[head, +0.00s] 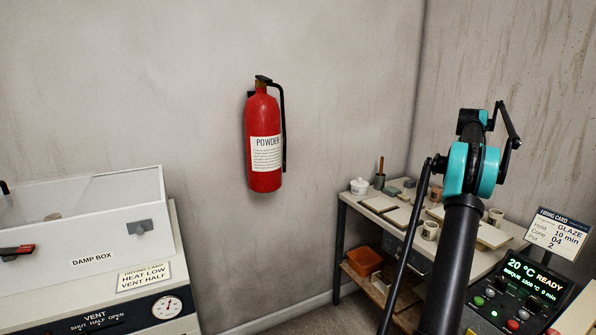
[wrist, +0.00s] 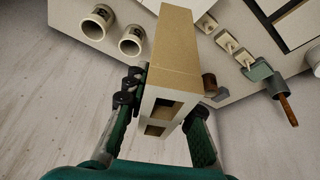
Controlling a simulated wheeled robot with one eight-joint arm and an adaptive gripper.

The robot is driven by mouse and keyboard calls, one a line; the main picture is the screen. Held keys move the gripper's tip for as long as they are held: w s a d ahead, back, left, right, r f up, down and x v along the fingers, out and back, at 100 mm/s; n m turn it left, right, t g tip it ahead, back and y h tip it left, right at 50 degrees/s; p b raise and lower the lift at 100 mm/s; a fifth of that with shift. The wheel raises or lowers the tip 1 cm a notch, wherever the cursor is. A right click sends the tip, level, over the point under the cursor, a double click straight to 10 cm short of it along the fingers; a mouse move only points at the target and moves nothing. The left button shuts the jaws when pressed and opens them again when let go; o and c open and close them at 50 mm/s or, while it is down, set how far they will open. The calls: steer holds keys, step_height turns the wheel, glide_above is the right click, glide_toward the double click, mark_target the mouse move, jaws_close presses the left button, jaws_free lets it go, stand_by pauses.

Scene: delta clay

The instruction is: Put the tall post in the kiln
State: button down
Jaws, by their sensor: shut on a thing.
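In the wrist view my gripper (wrist: 168,104) is shut on a long tan post (wrist: 187,45), with a finger on each side. The post's near end faces the camera and shows two square openings; it is held above the table. I cannot tell the post's full length or whether it touches the table. In the head view my gripper is not visible; only my arm shows. A control panel (head: 520,295) at lower right reads 20 °C, READY, bisque 1000 °C. The kiln's chamber and opening are not visible in either view.
A work table (head: 355,203) holds mugs (head: 430,230), a lidded jar (head: 359,186) and a tool pot (head: 379,181), with an orange bin (head: 364,261) below. A damp box (head: 90,225) stands at left. A firing card (head: 557,235) stands right. A red extinguisher (head: 264,140) hangs on the wall.

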steer(key=a+f+n+y, duration=0.15)
steer(key=a+f, duration=0.35)
steer(key=a, duration=0.5)
steer(key=a+f+n, duration=0.2)
steer(key=a+f, duration=0.4)
steer(key=a, duration=0.4)
steer(key=a+f+n, duration=0.1)
steer(key=a+f, duration=0.4)
steer(key=a, duration=0.5)
steer(key=s+a+f+n+y, duration=0.1)
steer(key=s+a+f+n, duration=0.1)
steer(key=s+a+f, duration=0.55)
steer(key=s+a+f+n+y, duration=0.1)
steer(key=s+a+f+n, duration=0.1)
steer(key=s+a, duration=0.9)
steer(key=s+f+t, duration=0.1)
steer(key=s+f, duration=0.3)
steer(key=f, duration=0.2)
steer(key=shift+s+a+f, duration=0.35)
steer(key=shift+s+a, duration=0.05)
steer(key=shift+a, duration=0.05)
steer(key=shift+w+m+h, duration=0.1)
steer(key=shift+m+h, duration=0.15)
